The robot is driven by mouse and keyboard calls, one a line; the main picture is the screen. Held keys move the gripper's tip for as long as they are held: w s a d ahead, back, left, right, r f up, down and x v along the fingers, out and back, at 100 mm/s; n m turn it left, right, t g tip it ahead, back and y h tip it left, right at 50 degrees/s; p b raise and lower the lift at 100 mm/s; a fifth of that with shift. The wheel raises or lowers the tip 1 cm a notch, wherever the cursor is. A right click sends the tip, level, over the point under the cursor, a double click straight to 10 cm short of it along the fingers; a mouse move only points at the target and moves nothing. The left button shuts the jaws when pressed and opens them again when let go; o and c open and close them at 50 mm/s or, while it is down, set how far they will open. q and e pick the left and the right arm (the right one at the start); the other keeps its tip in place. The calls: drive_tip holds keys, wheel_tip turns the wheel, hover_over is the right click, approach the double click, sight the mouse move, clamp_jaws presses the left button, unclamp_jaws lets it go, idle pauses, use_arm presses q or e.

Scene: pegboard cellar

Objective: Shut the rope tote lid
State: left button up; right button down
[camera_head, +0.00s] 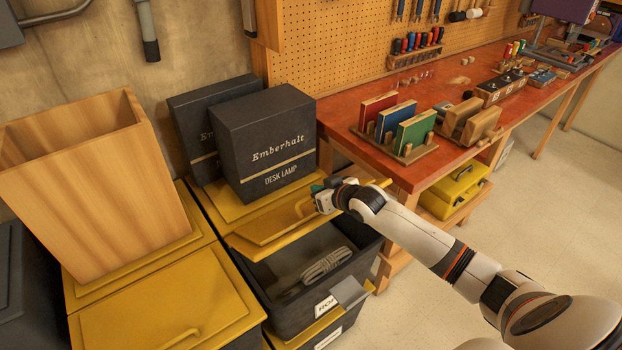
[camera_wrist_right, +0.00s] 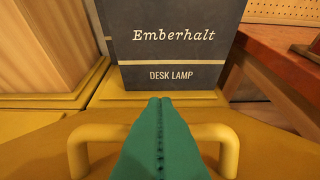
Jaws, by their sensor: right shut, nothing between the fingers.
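The rope tote is a dark grey bin (camera_head: 290,312) with a label on its front, only partly readable, and a coil of grey rope (camera_head: 325,264) inside. Its yellow lid (camera_head: 262,229) stands partly open, raised above the bin, so the rope shows beneath it. The lid's yellow handle (camera_wrist_right: 228,150) arches across the right wrist view. My right gripper (camera_head: 317,189) is at the lid's handle, its green fingers (camera_wrist_right: 160,135) shut with nothing between them. The fingers hide the middle of the handle; I cannot tell whether they touch it. My left gripper is not in view.
A black Emberhalt desk lamp box (camera_head: 265,145) stands just behind the lid, with another dark box (camera_head: 190,125) beside it. A tall wooden bin (camera_head: 95,180) stands on yellow-lidded totes (camera_head: 160,300) at left. The red workbench (camera_head: 345,135) is close on the right.

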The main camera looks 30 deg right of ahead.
drive_tip(key=shift+t, duration=0.9)
drive_tip(key=s+f+b, duration=0.2)
drive_tip(key=f, duration=0.1)
drive_tip(key=s+f+b, duration=0.1)
drive_tip(key=f, duration=0.1)
drive_tip(key=shift+s+d+f, duration=0.1)
drive_tip(key=shift+s+d, duration=0.1)
drive_tip(key=shift+s, duration=0.05)
use_arm(q)
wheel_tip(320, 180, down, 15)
drive_tip(key=b, duration=1)
drive_tip(key=shift+b, duration=0.3)
use_arm(e)
drive_tip(key=s+f+t, duration=0.4)
drive_tip(key=s+f, duration=0.1)
drive_tip(key=f, duration=0.6)
drive_tip(key=shift+d+y, duration=0.35)
drive_tip(key=shift+y, duration=0.05)
